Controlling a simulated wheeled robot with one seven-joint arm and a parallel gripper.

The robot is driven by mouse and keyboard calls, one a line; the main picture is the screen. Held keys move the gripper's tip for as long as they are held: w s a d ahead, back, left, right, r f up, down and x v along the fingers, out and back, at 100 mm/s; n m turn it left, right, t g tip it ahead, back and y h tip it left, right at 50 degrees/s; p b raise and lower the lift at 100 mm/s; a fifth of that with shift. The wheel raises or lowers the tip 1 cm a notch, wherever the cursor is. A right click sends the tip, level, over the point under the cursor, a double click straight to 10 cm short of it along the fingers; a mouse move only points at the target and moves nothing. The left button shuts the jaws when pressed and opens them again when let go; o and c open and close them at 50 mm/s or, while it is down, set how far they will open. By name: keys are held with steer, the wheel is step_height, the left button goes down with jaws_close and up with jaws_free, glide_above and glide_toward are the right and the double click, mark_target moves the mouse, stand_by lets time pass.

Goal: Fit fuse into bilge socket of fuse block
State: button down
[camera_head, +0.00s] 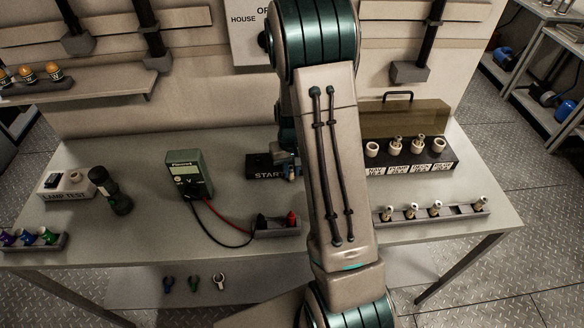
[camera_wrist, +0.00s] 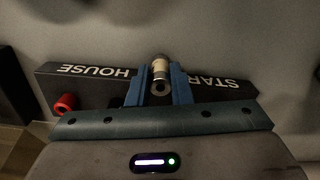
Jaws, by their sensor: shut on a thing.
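My gripper (camera_wrist: 160,88) is shut on a fuse (camera_wrist: 160,66), a small cylinder with a pale body and metal ends, held between the blue fingers in the wrist view. A black block lettered START and HOUSE (camera_wrist: 85,88) lies just behind and below it; I cannot tell whether the fuse touches it. In the head view my gripper (camera_head: 291,172) is mostly hidden behind my arm, at the START block (camera_head: 262,165). The fuse block (camera_head: 440,170) stands at the right with its lid raised. It has a row of pale round sockets, some holding fuses; its labels are too small to read.
A rack (camera_head: 400,222) at the front right holds several fuses and has an empty place. A multimeter (camera_head: 188,172) has leads running to a probe holder (camera_head: 277,227). A flashlight (camera_head: 109,190) and lamp test box (camera_head: 66,184) stand left.

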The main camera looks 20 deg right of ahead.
mark_target(291, 169)
steer(key=c, duration=1.3)
jaws_free()
steer(key=shift+f, duration=0.1)
step_height(291, 169, up, 12)
steer(key=b, duration=0.1)
steer(key=s+a+r+t, duration=0.1)
steer(key=s+a+r, duration=0.2)
steer(key=s, duration=0.3)
steer(key=s+a+r+n+t, duration=0.1)
steer(key=s+a+r, duration=0.2)
steer(key=s, duration=0.3)
steer(key=s+a+r+t, duration=0.1)
steer(key=s+a+r, duration=0.2)
steer(key=s, duration=0.3)
steer(key=shift+v, duration=0.8)
steer(key=shift+s+t, duration=0.3)
steer(key=shift+s, duration=0.25)
steer(key=shift+c, duration=0.7)
steer(key=shift+s, duration=0.15)
steer(key=shift+c, duration=1)
